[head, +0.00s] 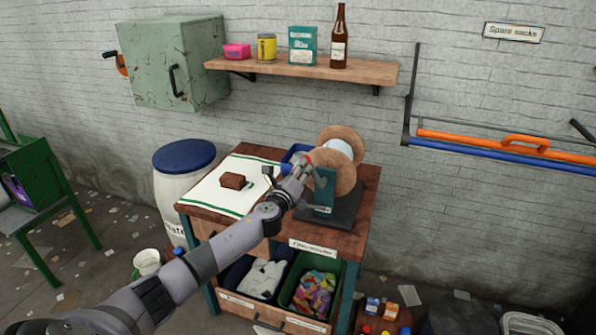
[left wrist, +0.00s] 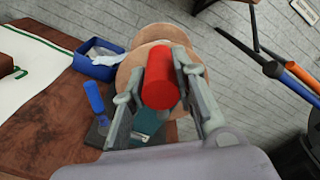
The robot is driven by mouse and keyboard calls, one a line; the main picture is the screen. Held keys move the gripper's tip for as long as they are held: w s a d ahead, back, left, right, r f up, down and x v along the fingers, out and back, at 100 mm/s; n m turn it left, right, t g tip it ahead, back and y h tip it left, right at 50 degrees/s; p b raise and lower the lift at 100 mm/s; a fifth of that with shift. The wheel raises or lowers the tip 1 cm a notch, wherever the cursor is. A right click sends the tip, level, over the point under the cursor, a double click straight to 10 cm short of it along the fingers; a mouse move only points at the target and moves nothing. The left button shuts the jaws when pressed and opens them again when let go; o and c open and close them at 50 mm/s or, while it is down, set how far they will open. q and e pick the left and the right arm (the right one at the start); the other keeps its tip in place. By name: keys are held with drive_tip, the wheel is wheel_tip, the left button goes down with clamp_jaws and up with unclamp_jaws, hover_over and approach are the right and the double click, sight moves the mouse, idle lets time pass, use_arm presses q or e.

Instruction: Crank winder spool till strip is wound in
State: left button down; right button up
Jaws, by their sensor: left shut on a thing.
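The winder's spool (head: 350,183) has wooden flanges and a white core. It stands with its teal bracket (head: 323,192) on a dark base plate (head: 345,212) at the bench's right side. My left gripper (head: 302,166) is at the spool's near left side, shut on the red crank handle (left wrist: 160,82). In the left wrist view the fingers flank the handle, with the spool behind it. A white strip with green edge lines (head: 218,196) lies flat on the bench's left part, with a brown block (head: 233,181) on it. My right gripper is not in view.
A blue bin (left wrist: 97,66) stands on the bench beside the spool, and a blue-handled tool (left wrist: 95,98) lies near the base plate. A shelf (head: 300,70) and a green wall cabinet (head: 172,62) hang behind. A blue-lidded barrel (head: 183,160) stands left.

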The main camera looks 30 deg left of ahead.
use_arm(q)
drive_tip(key=shift+d, duration=0.1)
drive_tip(key=c, duration=1.3)
unclamp_jaws()
drive_tip(key=shift+s, duration=0.1)
drive_tip(key=v, duration=1.1)
drive_tip(key=shift+s, duration=0.4)
drive_tip(key=shift+f, duration=0.1)
